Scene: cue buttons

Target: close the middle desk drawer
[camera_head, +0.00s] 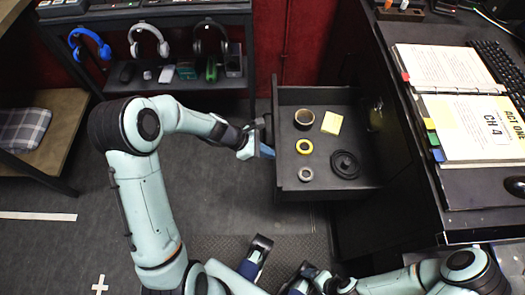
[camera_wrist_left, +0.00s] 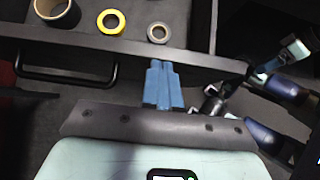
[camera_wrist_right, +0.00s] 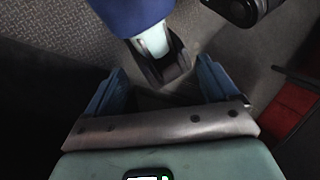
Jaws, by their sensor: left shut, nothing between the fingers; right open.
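The open desk drawer (camera_head: 325,182) is dark and sticks out to the left from the desk (camera_head: 424,205) in the head view. It holds tape rolls, a yellow note pad and a black round item. My left gripper (camera_head: 267,152) is shut and empty beside the drawer's front panel. In the left wrist view its blue fingers (camera_wrist_left: 162,72) are together just outside the front panel (camera_wrist_left: 205,62), right of the handle (camera_wrist_left: 65,75). I cannot tell whether they touch it. My right gripper (camera_wrist_right: 160,85) is open and empty, with one of my own arm parts between its view and the floor.
An open binder (camera_head: 465,125) and a keyboard (camera_head: 497,70) lie on the desk. A black shelf (camera_head: 180,85) with several headphones stands at the back left. A bench with a plaid cushion (camera_head: 24,128) is at the far left. The floor left of the drawer is clear apart from my arm.

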